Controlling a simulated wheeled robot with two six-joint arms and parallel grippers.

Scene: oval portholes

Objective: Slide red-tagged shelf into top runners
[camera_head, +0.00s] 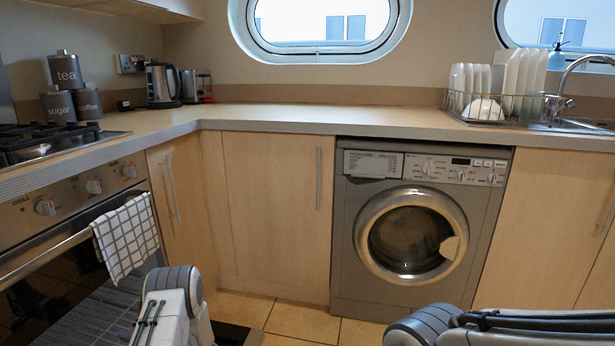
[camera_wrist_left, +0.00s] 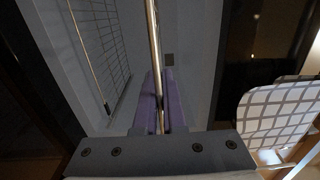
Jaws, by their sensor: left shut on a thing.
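In the left wrist view my left gripper (camera_wrist_left: 164,103), with purple fingers, is shut on a thin metal bar (camera_wrist_left: 152,30). The bar runs away between the fingers. I cannot tell for sure whether it is the edge of a shelf. A wire grid (camera_wrist_left: 103,45) shows to its left against a grey surface. In the head view, grey parallel bars (camera_head: 85,318) show low in front of the oven, below the towel; they may be a wire shelf. No red tag and no runners can be made out. My right gripper is not in view.
The oven (camera_head: 60,205) stands at the left, with a checked towel (camera_head: 127,238) on its handle (camera_head: 45,258). The towel also shows close at right in the left wrist view (camera_wrist_left: 265,115). A washing machine (camera_head: 415,230) stands under the worktop. Tiled floor (camera_head: 300,322) shows between.

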